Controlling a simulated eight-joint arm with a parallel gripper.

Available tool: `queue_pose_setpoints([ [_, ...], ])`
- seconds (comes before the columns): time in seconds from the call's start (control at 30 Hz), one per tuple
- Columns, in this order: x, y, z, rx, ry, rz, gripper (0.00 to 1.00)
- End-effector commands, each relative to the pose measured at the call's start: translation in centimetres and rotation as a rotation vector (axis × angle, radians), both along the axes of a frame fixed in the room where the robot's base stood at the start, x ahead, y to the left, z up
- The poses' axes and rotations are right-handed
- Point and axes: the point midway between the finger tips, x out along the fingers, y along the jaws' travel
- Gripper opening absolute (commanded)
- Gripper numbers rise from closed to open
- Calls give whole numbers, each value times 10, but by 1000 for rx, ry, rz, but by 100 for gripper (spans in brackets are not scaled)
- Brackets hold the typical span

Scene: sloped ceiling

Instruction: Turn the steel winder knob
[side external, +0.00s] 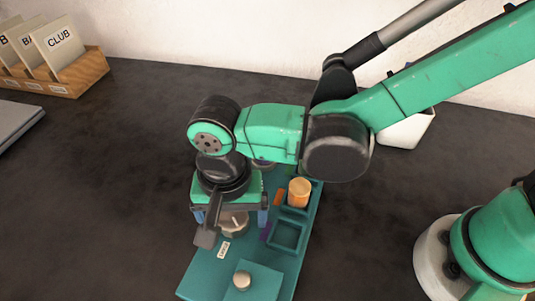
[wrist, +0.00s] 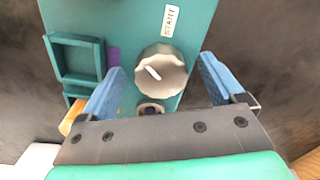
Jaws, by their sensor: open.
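The steel winder knob (wrist: 162,74) is a ridged silver disc with a white pointer line, set on a teal board (wrist: 130,20). In the wrist view the line slants from upper left to lower right. My gripper (wrist: 161,64) is open, its two blue fingers on either side of the knob, with visible gaps between fingers and knob. In the side view my gripper (side external: 235,214) points down over the knob (side external: 232,224), which is partly hidden behind a finger. I cannot tell the exact fingertip height.
The board carries a small white label (side external: 223,251), a pale round button (side external: 242,280) on a raised block, an empty square holder (side external: 287,237) and an orange cylinder (side external: 299,193) in another holder. A wooden card box (side external: 82,75) stands far left.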

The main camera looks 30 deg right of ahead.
Motion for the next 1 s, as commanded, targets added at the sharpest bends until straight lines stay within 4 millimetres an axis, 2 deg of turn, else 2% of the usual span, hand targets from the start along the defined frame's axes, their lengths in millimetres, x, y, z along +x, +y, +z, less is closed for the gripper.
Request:
queue_pose_setpoints([
  [0.07, 0, 0, 0, 0, 0, 0, 86],
  [0.3, 0, 0, 0, 0, 0, 0, 17],
  [0.37, 0, 0, 0, 0, 0, 0, 4],
  [0.67, 0, 0, 0, 0, 0, 42, 4],
  [1.0, 0, -1, 0, 0, 1, 269, 4],
])
